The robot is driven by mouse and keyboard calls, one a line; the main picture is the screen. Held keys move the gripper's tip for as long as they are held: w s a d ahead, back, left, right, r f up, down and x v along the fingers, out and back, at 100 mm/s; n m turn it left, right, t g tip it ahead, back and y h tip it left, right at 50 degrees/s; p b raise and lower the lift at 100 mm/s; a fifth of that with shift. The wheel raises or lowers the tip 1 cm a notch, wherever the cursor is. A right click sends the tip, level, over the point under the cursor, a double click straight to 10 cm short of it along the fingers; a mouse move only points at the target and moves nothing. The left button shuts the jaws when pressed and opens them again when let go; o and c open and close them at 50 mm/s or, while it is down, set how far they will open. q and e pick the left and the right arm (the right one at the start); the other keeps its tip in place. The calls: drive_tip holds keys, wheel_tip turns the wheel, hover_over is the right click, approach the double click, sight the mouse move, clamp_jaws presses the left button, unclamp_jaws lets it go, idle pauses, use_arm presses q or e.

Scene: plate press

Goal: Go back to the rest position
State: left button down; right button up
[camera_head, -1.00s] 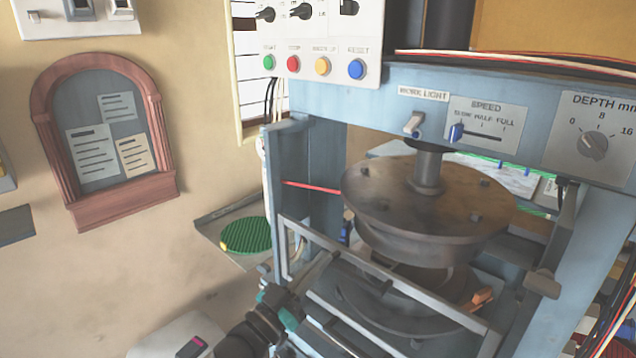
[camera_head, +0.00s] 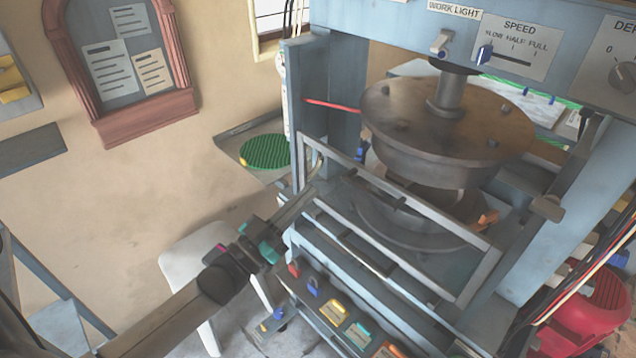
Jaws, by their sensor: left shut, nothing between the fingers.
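My left arm comes in from the lower left. Its gripper (camera_head: 300,200) is shut and empty, its slim tip at the left end of the press's grey guard frame (camera_head: 405,203). I cannot tell whether the tip touches the frame. The blue-grey plate press (camera_head: 325,90) fills the right side. Its round metal upper plate (camera_head: 450,118) hangs from a shaft above a darker round lower plate (camera_head: 400,222). My right gripper is not in view.
A green ribbed disc (camera_head: 265,151) lies on a grey side shelf left of the press. A white stool (camera_head: 195,265) stands below my left arm. A red rounded object (camera_head: 590,310) is at lower right. A notice board (camera_head: 130,60) hangs on the wall.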

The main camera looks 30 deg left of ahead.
use_arm(q)
drive_tip(key=s+a+f+n+g+y+b, duration=0.1)
drive_tip(key=s+f+g+y, duration=0.15)
drive_tip(key=f, duration=0.95)
drive_tip(key=s+a+f+n+g+y+b, duration=0.1)
drive_tip(key=s+f+g+y, duration=0.2)
drive_tip(key=f, duration=0.8)
drive_tip(key=s+a+f+n+g+y+b, duration=0.1)
drive_tip(key=s+f+g, duration=0.25)
drive_tip(key=f, duration=0.85)
drive_tip(key=s+d+f+g+b, duration=0.1)
drive_tip(key=s+d+f+g, duration=0.1)
drive_tip(key=s+f, duration=0.4)
drive_tip(key=s+d+f+m+g, duration=0.1)
drive_tip(key=s+d+f+g, duration=0.2)
drive_tip(key=s, duration=1.1)
drive_tip(key=s+d+f+g+y+b, duration=0.1)
drive_tip(key=s+f+g, duration=0.4)
drive_tip(key=s+f, duration=0.5)
drive_tip(key=shift+d+f+g+b, duration=0.3)
drive_tip(key=shift+d+f+b, duration=0.05)
drive_tip(key=shift+d+f, duration=0.35)
